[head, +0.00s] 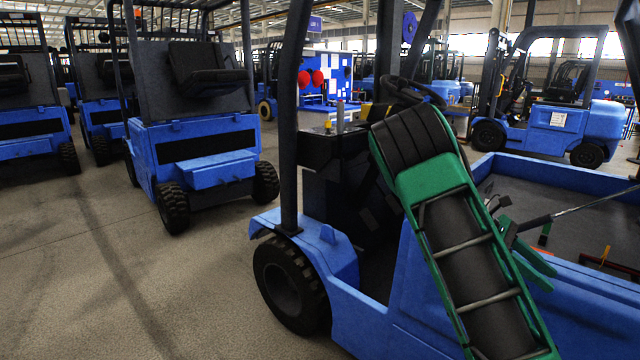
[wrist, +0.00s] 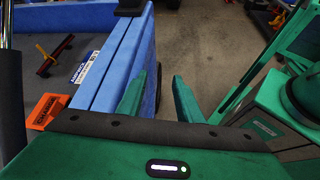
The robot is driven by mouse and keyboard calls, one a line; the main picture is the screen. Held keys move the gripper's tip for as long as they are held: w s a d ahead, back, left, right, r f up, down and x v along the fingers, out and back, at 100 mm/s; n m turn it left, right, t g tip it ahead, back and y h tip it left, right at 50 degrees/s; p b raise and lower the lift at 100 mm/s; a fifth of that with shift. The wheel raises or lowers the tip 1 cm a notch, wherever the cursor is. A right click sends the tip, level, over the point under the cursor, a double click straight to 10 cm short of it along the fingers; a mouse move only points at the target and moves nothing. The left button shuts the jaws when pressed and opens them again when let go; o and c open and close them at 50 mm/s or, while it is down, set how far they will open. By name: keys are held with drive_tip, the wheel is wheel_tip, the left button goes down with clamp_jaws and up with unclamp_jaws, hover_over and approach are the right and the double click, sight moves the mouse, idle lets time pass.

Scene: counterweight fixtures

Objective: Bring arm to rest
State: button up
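My green arm (head: 465,250) with its dark padded panels slants down across the middle right of the head view, in front of a blue forklift-like vehicle. My gripper (wrist: 157,95) shows in the wrist view with its two green fingers apart and nothing between them. Grey floor shows through the gap. The left finger appears close beside the blue wall (wrist: 110,60) of a tray; I cannot tell if they touch.
The blue-walled tray (head: 592,178) is at the right, with a red-and-black item (head: 607,262) in it. An orange label (wrist: 47,110) shows in the wrist view. Blue forklifts (head: 200,130) stand at left, another (head: 560,115) at back right. Floor (head: 110,260) at left is clear.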

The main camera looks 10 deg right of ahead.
drive_tip(key=s+a+f+m+t+y, duration=0.1)
drive_tip(key=s+a+m+t+y, duration=0.15)
drive_tip(key=s, duration=0.25)
drive_tip(key=s+a+f+m+t+y, duration=0.1)
drive_tip(key=s+m+y, duration=0.2)
drive_tip(key=s, duration=0.2)
drive_tip(key=s+a+r+m+t+y, duration=0.1)
drive_tip(key=s+a+m+t, duration=0.1)
drive_tip(key=s+a+m, duration=0.2)
drive_tip(key=s+a+r+m+t+y, duration=0.1)
drive_tip(key=s+a+m+t+y, duration=0.1)
drive_tip(key=s+a, duration=0.4)
drive_tip(key=a+m+t, duration=0.1)
drive_tip(key=a+m, duration=0.1)
drive_tip(key=a, duration=0.3)
drive_tip(key=shift+s+r, duration=0.2)
drive_tip(key=shift+s, duration=0.2)
drive_tip(key=shift+t, duration=0.25)
